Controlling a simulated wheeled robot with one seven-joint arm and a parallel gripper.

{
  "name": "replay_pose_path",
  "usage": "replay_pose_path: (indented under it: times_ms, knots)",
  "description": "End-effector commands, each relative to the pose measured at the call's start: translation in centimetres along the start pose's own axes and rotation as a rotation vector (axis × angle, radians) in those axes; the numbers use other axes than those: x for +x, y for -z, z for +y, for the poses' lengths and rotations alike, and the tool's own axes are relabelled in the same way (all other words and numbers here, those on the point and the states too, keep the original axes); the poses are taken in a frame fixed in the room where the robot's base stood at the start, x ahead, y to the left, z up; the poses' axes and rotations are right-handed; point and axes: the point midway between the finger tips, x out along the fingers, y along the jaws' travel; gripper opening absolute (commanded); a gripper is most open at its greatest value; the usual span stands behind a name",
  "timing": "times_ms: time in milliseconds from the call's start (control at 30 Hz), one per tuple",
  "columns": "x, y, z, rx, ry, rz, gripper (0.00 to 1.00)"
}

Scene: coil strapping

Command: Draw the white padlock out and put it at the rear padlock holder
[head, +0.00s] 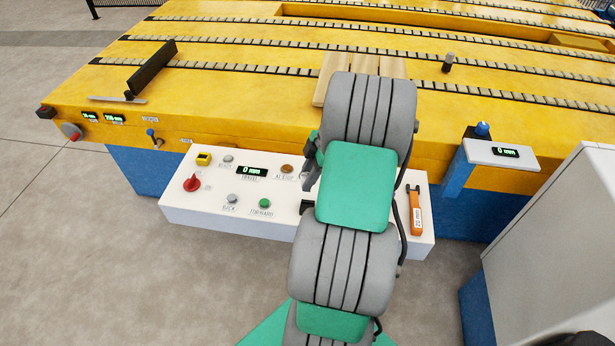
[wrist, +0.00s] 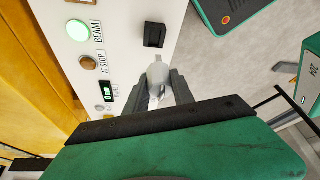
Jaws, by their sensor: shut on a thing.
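In the wrist view my gripper (wrist: 161,84) is shut on the white padlock (wrist: 158,72), which shows as a pale rounded body between the fingers with a thin part at its far end. The padlock is over the white control panel (wrist: 130,20); I cannot tell whether it touches anything there. A black square holder (wrist: 154,35) on the panel is just beyond the padlock, with a dark opening. I cannot tell whether it is the rear padlock holder. In the head view my arm hides the padlock and most of my gripper.
The panel carries a red knob (head: 191,183), a green button (head: 264,203), a display (head: 252,170) and an orange tagged item (head: 415,210). The yellow table (head: 220,70) rises behind it, with a wooden block (head: 393,68) on top. Floor (head: 100,260) is clear at left.

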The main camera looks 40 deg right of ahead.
Motion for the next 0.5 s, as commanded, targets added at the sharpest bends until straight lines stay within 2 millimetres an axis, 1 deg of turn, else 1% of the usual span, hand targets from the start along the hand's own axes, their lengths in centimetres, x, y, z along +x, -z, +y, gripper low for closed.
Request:
replay_pose_path:
  times_ms: [367,500]
  knots:
    - [0.1,-0.4,0.0,-0.003,0.001,0.007,0.00]
    - [1.0,-0.7,-0.1,-0.004,0.002,0.008,0.00]
